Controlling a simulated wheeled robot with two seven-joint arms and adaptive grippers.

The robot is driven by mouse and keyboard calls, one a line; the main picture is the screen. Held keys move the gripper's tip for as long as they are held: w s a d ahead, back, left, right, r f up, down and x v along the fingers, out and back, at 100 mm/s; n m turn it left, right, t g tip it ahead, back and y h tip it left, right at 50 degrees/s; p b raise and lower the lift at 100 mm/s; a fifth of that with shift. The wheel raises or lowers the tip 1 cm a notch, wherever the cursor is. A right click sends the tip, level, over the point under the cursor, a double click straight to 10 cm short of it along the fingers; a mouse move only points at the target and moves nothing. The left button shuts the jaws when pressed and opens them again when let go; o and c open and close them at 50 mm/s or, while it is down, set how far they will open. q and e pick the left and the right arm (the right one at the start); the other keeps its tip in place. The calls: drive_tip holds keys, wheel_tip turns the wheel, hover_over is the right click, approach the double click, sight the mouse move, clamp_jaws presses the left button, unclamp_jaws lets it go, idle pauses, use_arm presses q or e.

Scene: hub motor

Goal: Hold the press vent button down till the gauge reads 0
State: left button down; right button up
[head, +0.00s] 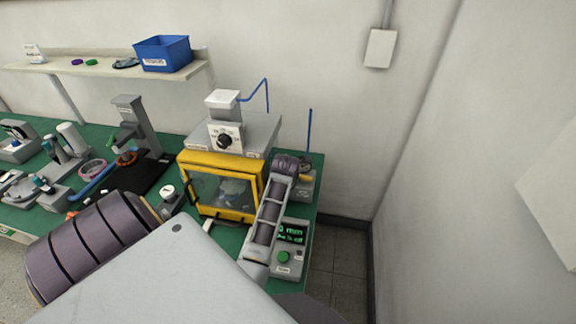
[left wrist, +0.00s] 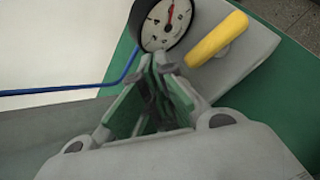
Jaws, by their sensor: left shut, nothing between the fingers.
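The round white gauge (left wrist: 165,24) with a dark rim and red needle is at the top of the left wrist view. Its needle points roughly upward; I cannot read the value. My left gripper (left wrist: 160,62) is shut and empty, its fingertips just below the gauge in that picture. I cannot make out the vent button or tell whether the fingertips touch it. A yellow handle (left wrist: 217,40) lies right of the gauge, on a grey housing; it also shows in the head view (head: 305,179). The press (head: 181,178) has a yellow-framed front. My right gripper is not in view.
A control box (head: 290,268) with a green display and green button stands right of the press. A blue tube (left wrist: 130,68) runs beside the gauge. Tools crowd the green bench left of the press. A blue bin (head: 163,54) sits on the shelf.

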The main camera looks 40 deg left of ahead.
use_arm(q)
drive_tip(key=shift+f, duration=0.4)
drive_tip(key=shift+f+b, duration=0.35)
drive_tip(key=shift+f, duration=0.2)
idle(1.3)
idle(0.9)
drive_tip(key=shift+r, duration=0.25)
idle(0.7)
drive_tip(key=shift+r+p, duration=0.75)
drive_tip(key=shift+p, duration=0.15)
drive_tip(key=shift+r+p, duration=1.2)
drive_tip(key=shift+r, duration=0.2)
drive_tip(key=shift+r+p, duration=0.55)
drive_tip(key=shift+r, duration=0.55)
